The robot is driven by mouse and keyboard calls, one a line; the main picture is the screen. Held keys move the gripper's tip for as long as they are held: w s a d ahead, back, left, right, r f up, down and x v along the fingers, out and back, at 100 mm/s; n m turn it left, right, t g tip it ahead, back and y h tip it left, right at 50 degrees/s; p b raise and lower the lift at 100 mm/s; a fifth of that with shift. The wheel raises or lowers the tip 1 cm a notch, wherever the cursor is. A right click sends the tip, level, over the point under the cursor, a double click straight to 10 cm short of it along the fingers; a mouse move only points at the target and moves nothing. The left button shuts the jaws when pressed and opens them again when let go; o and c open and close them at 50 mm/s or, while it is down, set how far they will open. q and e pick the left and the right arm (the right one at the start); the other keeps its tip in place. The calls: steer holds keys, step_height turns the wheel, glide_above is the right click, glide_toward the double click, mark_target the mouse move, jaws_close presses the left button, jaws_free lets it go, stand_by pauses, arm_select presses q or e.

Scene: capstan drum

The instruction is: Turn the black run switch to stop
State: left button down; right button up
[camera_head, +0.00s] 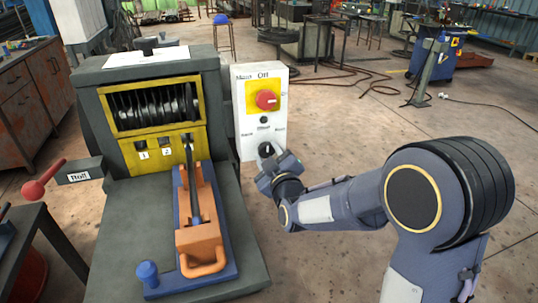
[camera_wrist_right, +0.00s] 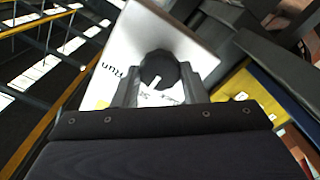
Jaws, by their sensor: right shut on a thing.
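The black run switch (camera_head: 266,149) is a round knob low on the front of a white control box (camera_head: 246,130). My right gripper (camera_head: 271,163) reaches it from the front and is shut on it. In the right wrist view the black knob (camera_wrist_right: 158,68) sits between the two fingers, and its white mark points down and slightly left in that picture. A "Run" label shows left of the knob there; other lettering below the knob is partly hidden by the gripper. My left gripper is not in view.
A red main switch (camera_head: 266,99) on a yellow plate sits above the knob. Left of the box stands a dark machine with a yellow-framed drum window (camera_head: 150,105), an orange lever block (camera_head: 197,238) and a red-knobbed lever (camera_head: 36,190). Floor right of the box is open.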

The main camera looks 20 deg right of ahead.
stand_by(0.3)
steer(key=o, duration=1)
steer(key=s, duration=0.8)
steer(key=shift+d, duration=0.1)
